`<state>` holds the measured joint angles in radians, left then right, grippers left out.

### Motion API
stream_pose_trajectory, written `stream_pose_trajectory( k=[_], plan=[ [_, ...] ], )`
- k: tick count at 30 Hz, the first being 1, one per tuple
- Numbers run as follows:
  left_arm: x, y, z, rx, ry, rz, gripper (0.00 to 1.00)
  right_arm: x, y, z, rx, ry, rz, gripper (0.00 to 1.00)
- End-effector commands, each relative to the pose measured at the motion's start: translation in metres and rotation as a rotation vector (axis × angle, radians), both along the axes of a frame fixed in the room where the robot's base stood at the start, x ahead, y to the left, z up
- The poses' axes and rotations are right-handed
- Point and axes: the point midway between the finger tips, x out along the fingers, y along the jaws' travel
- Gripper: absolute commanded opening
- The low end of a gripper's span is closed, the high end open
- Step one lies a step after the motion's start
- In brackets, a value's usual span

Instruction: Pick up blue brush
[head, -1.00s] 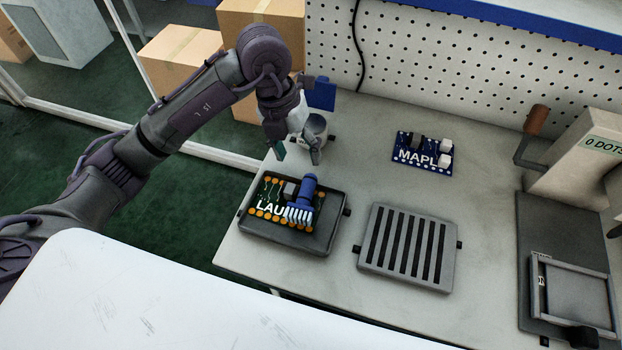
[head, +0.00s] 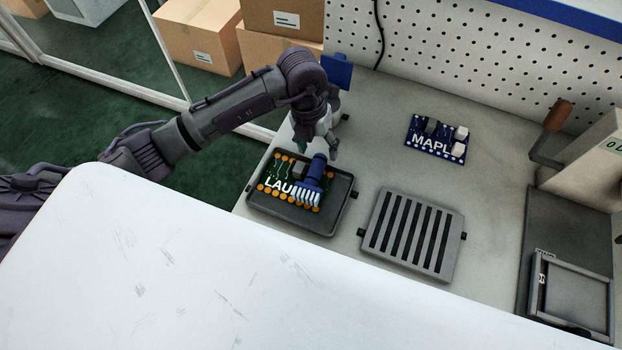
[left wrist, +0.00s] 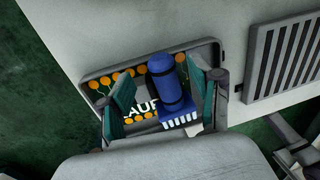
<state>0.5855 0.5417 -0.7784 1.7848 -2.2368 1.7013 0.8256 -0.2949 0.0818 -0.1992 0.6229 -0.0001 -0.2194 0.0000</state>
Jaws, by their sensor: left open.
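The blue brush (head: 312,180) with white bristles lies on a green circuit board (head: 275,187) lettered "LAU…", in a dark tray (head: 330,215) on the bench. My left gripper (head: 319,151) is just above the far end of the brush. In the left wrist view the brush (left wrist: 168,88) lies between the open teal-padded fingers of my left gripper (left wrist: 162,98), nearer the right finger. I cannot tell whether that finger touches it. Part of the board is hidden behind the left finger. My right gripper is not in view.
A slotted grey plate (head: 412,234) sits right of the tray. A blue "MAPL…" board (head: 436,139) lies behind it. A machine with a brown handle (head: 557,115) stands at the right. A white surface (head: 200,270) fills the foreground. Boxes (head: 200,35) stand beyond the bench.

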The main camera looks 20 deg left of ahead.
Motion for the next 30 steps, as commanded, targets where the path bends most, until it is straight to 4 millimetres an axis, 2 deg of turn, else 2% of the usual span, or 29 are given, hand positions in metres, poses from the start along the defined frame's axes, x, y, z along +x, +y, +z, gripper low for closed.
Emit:
stream_pose_trajectory(
  k=[2, 6, 15, 26, 30],
  plan=[
    [0.001, -0.004, -0.01, -0.001, 0.005, 0.0, 0.64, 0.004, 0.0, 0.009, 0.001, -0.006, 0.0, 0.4],
    [0.001, -0.005, -0.027, -0.001, 0.002, 0.001, 0.64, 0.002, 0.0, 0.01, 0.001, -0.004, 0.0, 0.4],
    [0.001, -0.006, -0.032, 0.0, 0.0, -0.001, 0.62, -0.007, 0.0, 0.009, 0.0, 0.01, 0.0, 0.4],
    [0.002, -0.006, -0.032, 0.0, 0.0, 0.0, 0.03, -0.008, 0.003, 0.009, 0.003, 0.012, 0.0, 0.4],
    [0.002, -0.006, -0.032, -0.001, 0.0, 0.0, 0.0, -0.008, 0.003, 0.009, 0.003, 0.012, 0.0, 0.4]
  ],
)
